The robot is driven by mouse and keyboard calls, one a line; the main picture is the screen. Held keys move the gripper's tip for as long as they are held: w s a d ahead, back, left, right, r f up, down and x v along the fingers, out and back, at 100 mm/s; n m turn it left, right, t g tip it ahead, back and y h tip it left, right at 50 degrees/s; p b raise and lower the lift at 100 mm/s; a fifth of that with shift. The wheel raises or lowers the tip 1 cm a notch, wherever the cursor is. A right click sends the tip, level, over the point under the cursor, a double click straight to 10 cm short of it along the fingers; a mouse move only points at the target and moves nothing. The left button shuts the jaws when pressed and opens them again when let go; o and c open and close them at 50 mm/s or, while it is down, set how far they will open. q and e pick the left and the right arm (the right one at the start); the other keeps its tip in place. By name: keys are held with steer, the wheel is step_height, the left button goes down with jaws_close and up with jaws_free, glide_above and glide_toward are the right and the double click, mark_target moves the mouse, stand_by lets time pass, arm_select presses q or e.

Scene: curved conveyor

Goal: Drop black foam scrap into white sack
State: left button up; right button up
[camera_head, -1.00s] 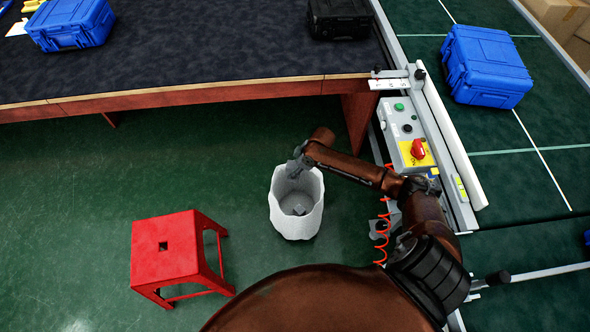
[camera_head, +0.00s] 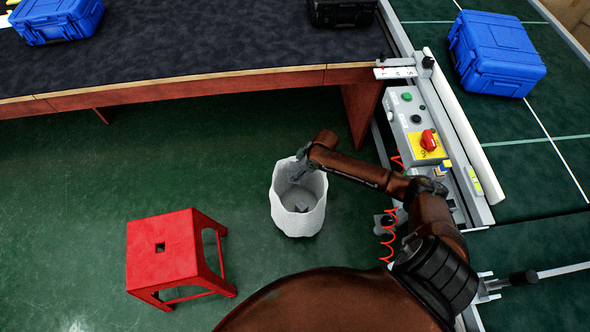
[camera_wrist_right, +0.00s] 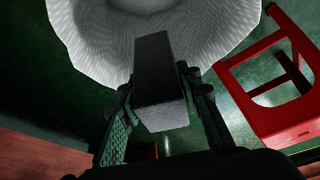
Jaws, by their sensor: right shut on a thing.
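The white sack (camera_head: 284,214) stands open on the green floor in the head view, and its pale inside wall (camera_wrist_right: 92,35) fills the top of the right wrist view. In the right wrist view the gripper (camera_wrist_right: 160,100) is shut on the black foam scrap (camera_wrist_right: 158,75), a dark grey block whose far end overlaps the sack's opening. A small grey piece (camera_head: 302,207) shows inside the sack; I cannot tell what it is. My left gripper is not in view.
A red stool (camera_head: 165,250) stands left of the sack. A dark-topped table (camera_head: 200,50) is behind, with a blue case (camera_head: 55,20) and black case (camera_head: 342,12). A control box (camera_head: 415,125) and conveyor with another blue case (camera_head: 495,55) are at right.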

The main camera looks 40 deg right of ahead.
steer(key=shift+f, duration=0.1)
steer(key=o, duration=0.8)
steer(key=shift+o, duration=0.2)
steer(key=v, duration=1.2)
steer(key=shift+d, duration=0.1)
